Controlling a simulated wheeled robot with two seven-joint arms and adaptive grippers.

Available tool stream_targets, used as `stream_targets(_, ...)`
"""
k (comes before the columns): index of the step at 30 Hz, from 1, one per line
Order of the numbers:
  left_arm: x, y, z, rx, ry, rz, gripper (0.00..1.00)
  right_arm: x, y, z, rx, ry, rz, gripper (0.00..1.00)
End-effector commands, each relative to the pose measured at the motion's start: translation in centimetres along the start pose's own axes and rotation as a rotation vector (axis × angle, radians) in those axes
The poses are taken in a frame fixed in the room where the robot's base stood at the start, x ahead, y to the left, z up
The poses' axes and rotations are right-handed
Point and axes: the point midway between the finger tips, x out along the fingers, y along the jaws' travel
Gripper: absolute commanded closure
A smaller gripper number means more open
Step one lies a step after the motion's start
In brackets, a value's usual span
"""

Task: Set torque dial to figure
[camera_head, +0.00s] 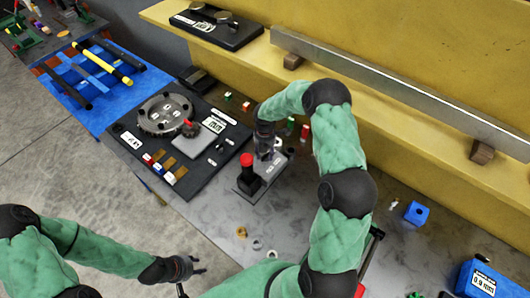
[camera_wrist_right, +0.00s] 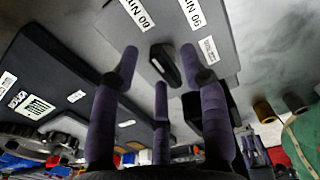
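The torque dial is a dark elongated knob (camera_wrist_right: 165,64) on a grey plate (camera_wrist_right: 225,25) in the right wrist view, with labels that appear to read 60 and 90 Nm. In the head view the plate (camera_head: 247,190) lies on the bench and my right gripper (camera_head: 266,155) hides the knob. My right gripper also shows in the wrist view (camera_wrist_right: 160,68); its three fingers are spread around the knob, with no clear contact. A figure label (camera_head: 212,126) on the positioner panel is too small to read. My left gripper (camera_head: 190,276) is open and empty, low in front of the bench.
A black post with a red top (camera_head: 247,170) stands close beside my right gripper. The positioner with its round grey disc (camera_head: 164,114) is to the left. Small coloured parts lie behind. A blue block (camera_head: 416,213) sits at right.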

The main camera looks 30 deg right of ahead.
Motion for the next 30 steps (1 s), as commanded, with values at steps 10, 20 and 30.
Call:
stream_targets(10,0.0,0.0,0.0,0.0,0.0,0.0,0.6,-0.8,0.1,0.1,0.001,-0.002,0.002,0.55)
stream_targets(20,0.0,0.0,0.0,0.0,0.0,0.0,0.6,-6.8,0.1,0.1,0.0,-0.003,0.004,0.55)
stream_targets(30,0.0,0.0,0.0,0.0,0.0,0.0,0.6,-11.4,0.0,0.0,0.0,0.0,0.0,0.55)
